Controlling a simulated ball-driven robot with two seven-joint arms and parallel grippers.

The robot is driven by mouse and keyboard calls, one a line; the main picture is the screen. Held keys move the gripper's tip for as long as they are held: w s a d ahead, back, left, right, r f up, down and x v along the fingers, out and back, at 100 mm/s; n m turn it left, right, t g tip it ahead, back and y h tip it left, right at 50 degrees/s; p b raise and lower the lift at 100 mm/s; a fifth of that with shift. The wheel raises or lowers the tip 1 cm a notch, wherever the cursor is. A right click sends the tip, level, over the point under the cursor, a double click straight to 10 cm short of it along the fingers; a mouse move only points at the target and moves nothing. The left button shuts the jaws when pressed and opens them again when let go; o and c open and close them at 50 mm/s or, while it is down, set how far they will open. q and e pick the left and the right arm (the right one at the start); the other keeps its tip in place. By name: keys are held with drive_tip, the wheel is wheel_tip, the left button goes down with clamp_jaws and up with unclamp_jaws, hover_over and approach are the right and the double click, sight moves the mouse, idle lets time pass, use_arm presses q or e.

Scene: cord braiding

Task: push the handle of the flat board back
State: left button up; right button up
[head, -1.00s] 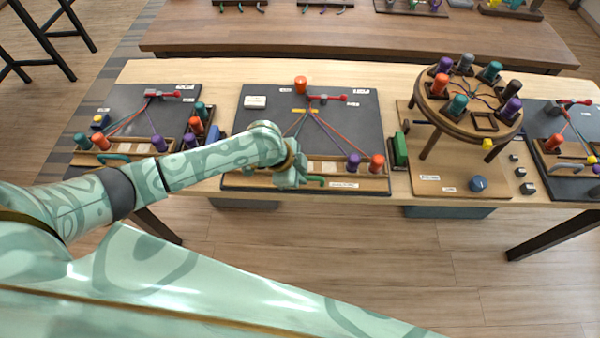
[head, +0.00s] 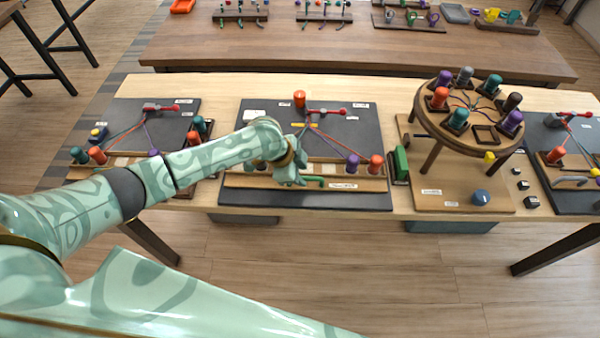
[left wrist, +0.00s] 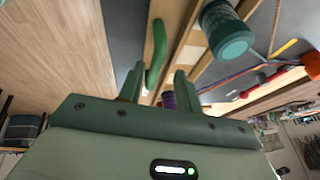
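The dark flat board (head: 248,133) lies in the middle of the table. A wooden rail with bobbins (head: 376,165) runs across its front part, with dark board showing in front of it. The green handle (head: 313,179) is on the front of this rail. My left gripper (head: 296,178) is at the handle's left end. In the left wrist view its two fingers (left wrist: 155,84) stand apart, with the green handle (left wrist: 156,48) showing between and beyond them. Contact cannot be told. My right gripper is out of view.
A round bobbin stand (head: 472,138) is on the right, with a green block (head: 401,163) at its left. Another dark board (head: 175,120) lies left, partly behind my arm. The floor in front of the table is clear.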

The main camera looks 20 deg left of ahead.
use_arm(q)
drive_tip(key=p+v, duration=0.5)
drive_tip(key=v, duration=1.1)
drive_tip(key=shift+s+r, duration=0.1)
drive_tip(key=shift+r, duration=0.05)
